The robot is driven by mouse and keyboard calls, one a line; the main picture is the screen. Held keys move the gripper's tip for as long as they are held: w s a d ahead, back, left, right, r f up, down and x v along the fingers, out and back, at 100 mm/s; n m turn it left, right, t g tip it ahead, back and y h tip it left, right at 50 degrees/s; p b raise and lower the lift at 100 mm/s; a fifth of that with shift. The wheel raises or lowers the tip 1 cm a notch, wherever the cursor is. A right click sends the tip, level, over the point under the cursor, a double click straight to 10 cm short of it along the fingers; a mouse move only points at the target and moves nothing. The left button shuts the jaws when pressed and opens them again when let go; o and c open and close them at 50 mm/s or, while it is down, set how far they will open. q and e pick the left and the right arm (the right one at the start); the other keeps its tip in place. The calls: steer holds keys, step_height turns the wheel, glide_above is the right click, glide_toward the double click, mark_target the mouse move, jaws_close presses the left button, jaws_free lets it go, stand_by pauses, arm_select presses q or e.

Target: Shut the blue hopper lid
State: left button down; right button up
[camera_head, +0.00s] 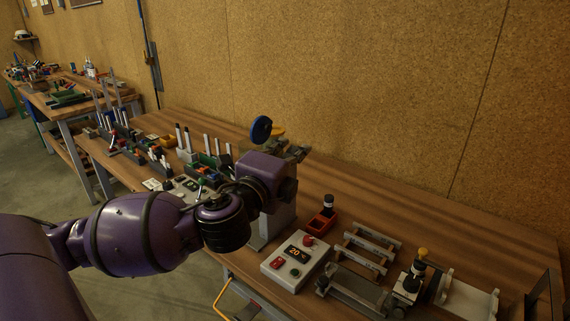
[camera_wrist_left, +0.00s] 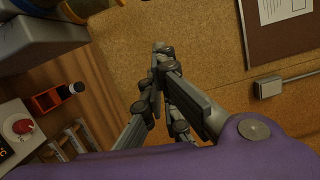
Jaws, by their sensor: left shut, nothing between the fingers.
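The blue hopper lid (camera_head: 261,129) is a round blue disc that stands tilted up, just beyond my left arm in the head view. A yellow part (camera_head: 278,131) shows right beside it. My left gripper (camera_head: 298,153) is shut and empty, a little to the right of the lid and lower in the picture. In the left wrist view the closed fingers (camera_wrist_left: 161,52) point toward the cork wall, and the blue lid is not seen there. My arm hides most of the hopper's body; a grey housing (camera_head: 277,218) shows below the wrist. My right gripper is not in view.
A control box (camera_head: 295,264) with a red button stands in front on the wooden bench (camera_head: 450,228). A red bin (camera_head: 321,223) and a metal rack (camera_head: 368,250) are to the right. Racks of tools crowd the left. The cork wall (camera_head: 380,80) rises behind.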

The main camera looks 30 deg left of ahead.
mark_target(265, 131)
arm_select(q)
steer(key=a, duration=0.1)
steer(key=w+a, duration=0.1)
steer(key=w+a+p, duration=0.1)
steer(key=a, duration=0.1)
steer(key=shift+a+r, duration=0.1)
steer(key=shift+r, duration=0.1)
steer(key=shift+w, duration=0.2)
